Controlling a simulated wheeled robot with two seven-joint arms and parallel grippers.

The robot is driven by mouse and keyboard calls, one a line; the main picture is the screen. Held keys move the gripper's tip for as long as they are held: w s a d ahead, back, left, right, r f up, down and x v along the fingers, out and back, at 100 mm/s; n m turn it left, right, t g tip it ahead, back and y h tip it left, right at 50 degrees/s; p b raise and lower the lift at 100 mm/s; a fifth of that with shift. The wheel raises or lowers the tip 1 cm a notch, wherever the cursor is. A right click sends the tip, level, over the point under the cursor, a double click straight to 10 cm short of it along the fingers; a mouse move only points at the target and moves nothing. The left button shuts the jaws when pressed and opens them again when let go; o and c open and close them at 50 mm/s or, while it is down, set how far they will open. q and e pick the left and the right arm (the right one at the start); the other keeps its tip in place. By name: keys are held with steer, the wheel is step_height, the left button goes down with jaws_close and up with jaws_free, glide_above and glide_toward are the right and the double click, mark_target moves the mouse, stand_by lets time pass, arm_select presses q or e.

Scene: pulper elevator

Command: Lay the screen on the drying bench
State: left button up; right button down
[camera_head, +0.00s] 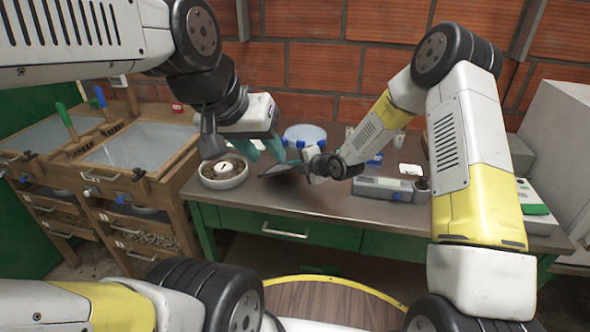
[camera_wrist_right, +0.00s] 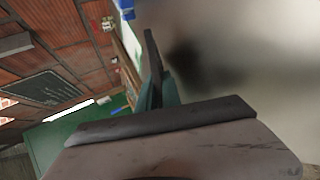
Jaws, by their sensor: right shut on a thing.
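My right gripper (camera_head: 308,167) reaches in low over the metal-topped green bench (camera_head: 370,211) and is shut on a thin dark flat piece, which seems to be the screen (camera_head: 281,169). The piece is tilted and close above the bench top; I cannot tell whether it touches. In the right wrist view a blurred grey surface fills the upper right, and a teal finger is partly visible. My left gripper (camera_head: 264,150) is above the bench beside the white bowl, with its teal fingers apart and nothing seen between them. Which bench is the drying bench is not marked.
A white bowl (camera_head: 223,172) stands at the bench's left end. A blue-rimmed round container (camera_head: 304,134) is behind the grippers. A grey device (camera_head: 388,188) lies to the right. Wooden units with mesh tops (camera_head: 140,146) stand at left. The bench's front middle is clear.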

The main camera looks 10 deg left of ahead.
steer(key=c, duration=1.7)
jaws_free()
steer(key=shift+s+d, duration=0.1)
steer(key=v, duration=0.7)
steer(key=shift+s+d+r, duration=0.2)
steer(key=shift+d+r, duration=0.05)
